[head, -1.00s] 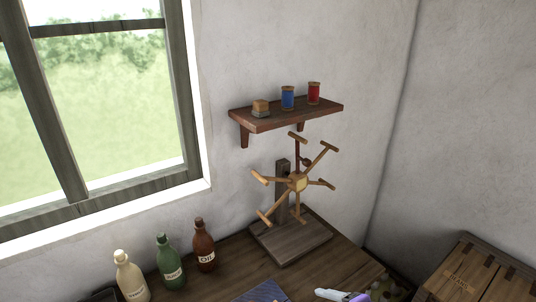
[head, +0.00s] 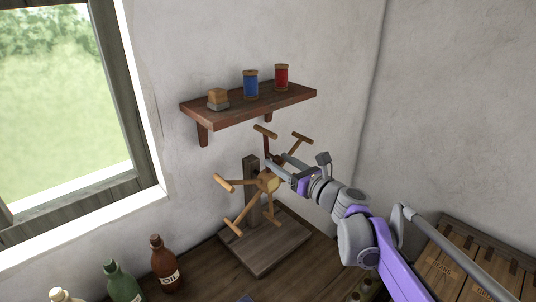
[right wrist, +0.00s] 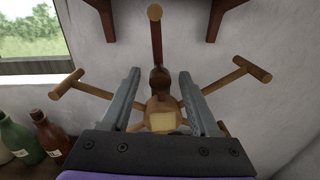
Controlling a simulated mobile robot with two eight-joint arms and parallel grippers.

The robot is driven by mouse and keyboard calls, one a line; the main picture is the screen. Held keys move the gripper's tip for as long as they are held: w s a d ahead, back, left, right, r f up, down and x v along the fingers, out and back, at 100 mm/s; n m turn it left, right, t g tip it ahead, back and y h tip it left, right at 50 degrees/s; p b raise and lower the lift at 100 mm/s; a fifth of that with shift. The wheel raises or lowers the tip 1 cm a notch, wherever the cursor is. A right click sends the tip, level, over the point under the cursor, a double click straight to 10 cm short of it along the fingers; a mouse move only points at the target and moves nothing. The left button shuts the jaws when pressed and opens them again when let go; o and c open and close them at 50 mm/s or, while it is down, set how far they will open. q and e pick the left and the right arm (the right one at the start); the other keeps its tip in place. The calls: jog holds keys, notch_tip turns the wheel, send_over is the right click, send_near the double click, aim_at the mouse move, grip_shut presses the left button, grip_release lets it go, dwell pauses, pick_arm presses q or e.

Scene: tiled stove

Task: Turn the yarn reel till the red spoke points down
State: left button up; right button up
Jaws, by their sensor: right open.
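The wooden yarn reel (head: 268,182) stands on its post and base, its spokes ending in crossbars. The dark red spoke (head: 266,145) points up; it also shows upright in the right wrist view (right wrist: 156,42). My right gripper (head: 277,162) is at the front of the reel, near the red spoke. My left gripper is not in view.
A shelf (head: 240,112) above the reel holds a small block, a blue spool (head: 250,84) and a red spool (head: 281,77). Bottles, including an oil bottle (head: 164,264), stand at lower left. A wooden crate (head: 455,262) is at lower right.

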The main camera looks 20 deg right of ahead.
aim_at(269, 153)
jog(key=x, duration=0.5)
grip_shut()
dwell(1.4)
